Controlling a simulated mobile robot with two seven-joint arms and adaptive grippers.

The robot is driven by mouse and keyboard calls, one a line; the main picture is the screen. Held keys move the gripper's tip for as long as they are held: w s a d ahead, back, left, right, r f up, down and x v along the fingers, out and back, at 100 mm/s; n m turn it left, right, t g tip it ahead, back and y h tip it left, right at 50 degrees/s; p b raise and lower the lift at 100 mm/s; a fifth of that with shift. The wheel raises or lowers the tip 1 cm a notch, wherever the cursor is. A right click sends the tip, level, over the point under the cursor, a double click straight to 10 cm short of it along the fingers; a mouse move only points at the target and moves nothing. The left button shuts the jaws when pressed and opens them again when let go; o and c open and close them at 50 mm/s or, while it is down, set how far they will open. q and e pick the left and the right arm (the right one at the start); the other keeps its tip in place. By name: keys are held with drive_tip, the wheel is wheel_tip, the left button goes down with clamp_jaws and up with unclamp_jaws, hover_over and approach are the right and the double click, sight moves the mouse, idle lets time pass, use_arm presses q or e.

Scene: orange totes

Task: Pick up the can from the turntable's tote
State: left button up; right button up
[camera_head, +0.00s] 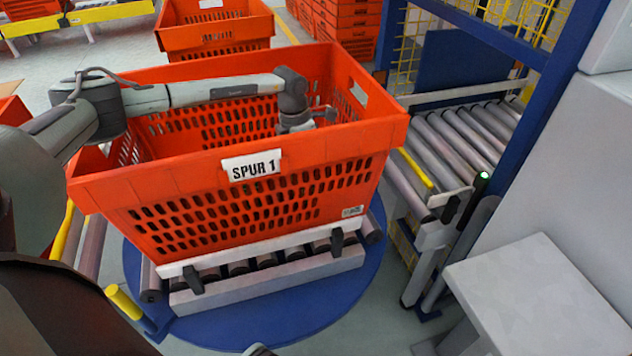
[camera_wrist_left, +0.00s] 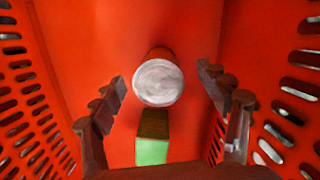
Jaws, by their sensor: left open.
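The orange tote (camera_head: 330,180) labelled SPUR 1 stands on rollers over the blue turntable (camera_head: 290,328). My left arm reaches over its rim, with the left gripper (camera_head: 322,116) low inside near the right end, mostly hidden by the tote wall. In the left wrist view the can (camera_wrist_left: 158,84) shows its round silvery end and a reddish side, and it stands between the two spread fingers of the open left gripper (camera_wrist_left: 164,88). No finger visibly touches it. The can is hidden in the head view.
A box with a green face (camera_wrist_left: 152,151) and a brown face lies in the tote just below the can in the wrist view. Perforated tote walls (camera_wrist_left: 35,110) flank the fingers. A roller conveyor (camera_head: 465,140) and blue frame stand right of the turntable. Another orange tote (camera_head: 215,38) stands behind.

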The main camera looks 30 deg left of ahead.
use_arm(q)
drive_tip(key=shift+a+f, duration=0.2)
drive_tip(key=shift+f, duration=3.65)
drive_tip(key=c, duration=1.4)
drive_tip(key=shift+c, duration=0.7)
drive_tip(key=shift+w+r, duration=0.1)
drive_tip(key=shift+r, duration=0.05)
